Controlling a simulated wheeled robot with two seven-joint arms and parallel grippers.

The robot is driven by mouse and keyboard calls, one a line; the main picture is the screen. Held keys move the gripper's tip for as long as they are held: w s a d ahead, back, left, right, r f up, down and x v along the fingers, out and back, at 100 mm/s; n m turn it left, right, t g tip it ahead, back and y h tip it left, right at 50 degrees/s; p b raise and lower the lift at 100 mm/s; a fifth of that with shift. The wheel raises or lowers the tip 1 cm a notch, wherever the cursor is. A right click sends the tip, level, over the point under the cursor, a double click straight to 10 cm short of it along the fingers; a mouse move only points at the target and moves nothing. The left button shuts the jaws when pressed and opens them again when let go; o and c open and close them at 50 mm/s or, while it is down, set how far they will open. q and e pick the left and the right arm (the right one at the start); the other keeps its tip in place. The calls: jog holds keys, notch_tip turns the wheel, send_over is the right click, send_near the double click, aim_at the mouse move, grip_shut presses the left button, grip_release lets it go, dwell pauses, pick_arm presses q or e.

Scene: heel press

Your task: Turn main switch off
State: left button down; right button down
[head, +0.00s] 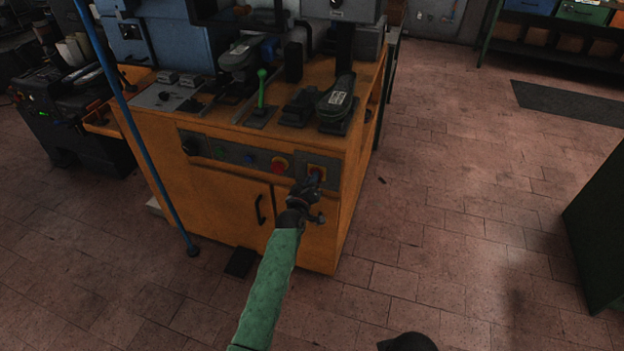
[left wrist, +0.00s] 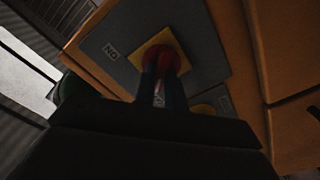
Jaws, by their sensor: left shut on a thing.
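The main switch (left wrist: 163,52) is a red knob on a yellow square plate, set in a grey panel. In the left wrist view the label ON reads upside down beside it. In the head view the switch sits at the right end of the orange machine's front panel (head: 232,153), mostly behind my gripper. My left gripper (head: 312,180) reaches the switch, and its fingers, also seen in the left wrist view (left wrist: 161,82), are shut on the red knob. The knob's exact angle is hard to tell.
The orange machine (head: 215,208) has a red button (head: 279,165) left of the switch and a green lever (head: 261,88) on top. A blue pole (head: 140,130) stands at the left. A dark green cabinet (head: 598,225) is at the right edge. The brick floor between is clear.

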pick_arm(q)
jog(key=shift+n, duration=0.3)
pick_arm(e)
jog(key=shift+a+r, duration=0.1)
jog(key=shift+a, duration=0.1)
pick_arm(q)
jog(key=c, duration=1.5)
grip_release()
jog(key=shift+o, duration=0.2)
pick_arm(e)
jog(key=shift+d, duration=0.1)
pick_arm(q)
jog(key=shift+s, duration=0.1)
